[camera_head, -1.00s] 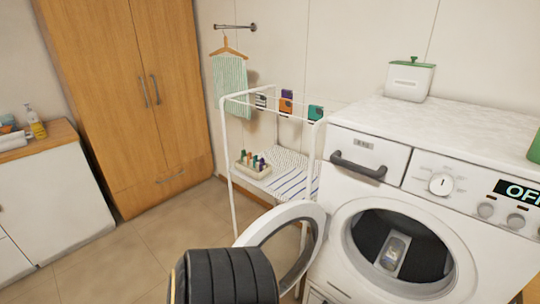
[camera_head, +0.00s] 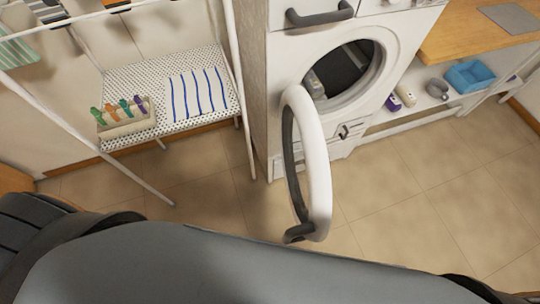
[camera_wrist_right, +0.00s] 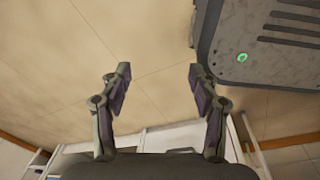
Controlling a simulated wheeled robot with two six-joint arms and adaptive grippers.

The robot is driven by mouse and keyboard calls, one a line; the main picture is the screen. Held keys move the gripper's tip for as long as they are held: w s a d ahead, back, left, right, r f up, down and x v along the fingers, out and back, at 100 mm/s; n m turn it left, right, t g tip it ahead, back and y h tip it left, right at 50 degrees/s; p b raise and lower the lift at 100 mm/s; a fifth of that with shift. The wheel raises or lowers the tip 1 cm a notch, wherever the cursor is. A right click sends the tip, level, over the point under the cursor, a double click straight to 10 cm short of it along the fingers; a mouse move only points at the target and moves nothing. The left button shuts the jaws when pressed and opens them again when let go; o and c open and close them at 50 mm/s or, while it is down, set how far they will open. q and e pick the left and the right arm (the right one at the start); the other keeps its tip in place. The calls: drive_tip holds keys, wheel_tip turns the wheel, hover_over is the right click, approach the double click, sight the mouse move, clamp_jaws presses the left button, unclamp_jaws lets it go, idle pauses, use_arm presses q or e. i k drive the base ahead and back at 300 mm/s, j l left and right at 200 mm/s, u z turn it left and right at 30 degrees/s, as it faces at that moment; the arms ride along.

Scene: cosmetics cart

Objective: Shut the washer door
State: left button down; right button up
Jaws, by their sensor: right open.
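The washer (camera_head: 285,120) stands at the upper middle of the head view. Its round door (camera_head: 317,170) is open and swung out toward me, with a dark handle (camera_head: 299,232) at its lower end. The drum opening (camera_head: 345,68) is uncovered, and a pale item shows inside it. One of my arms crosses the bottom of the head view, but no gripper shows there. In the right wrist view my right gripper (camera_wrist_right: 158,88) is open and empty over the bare floor. The washer door cannot be made out in that view.
A white drying rack (camera_head: 240,90) stands left of the washer, with a small box of colourful clips (camera_head: 127,125) on its dotted shelf. Tiled floor (camera_head: 420,190) is clear in front.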

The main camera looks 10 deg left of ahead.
sight(313, 225)
drive_tip(key=k+j+u, duration=0.1)
drive_tip(key=k, duration=0.4)
drive_tip(key=k+j+u, duration=0.1)
drive_tip(key=k+j, duration=0.15)
drive_tip(key=k, duration=0.2)
drive_tip(key=k+j+u, duration=0.15)
drive_tip(key=k, duration=0.3)
drive_tip(key=j, duration=0.1)
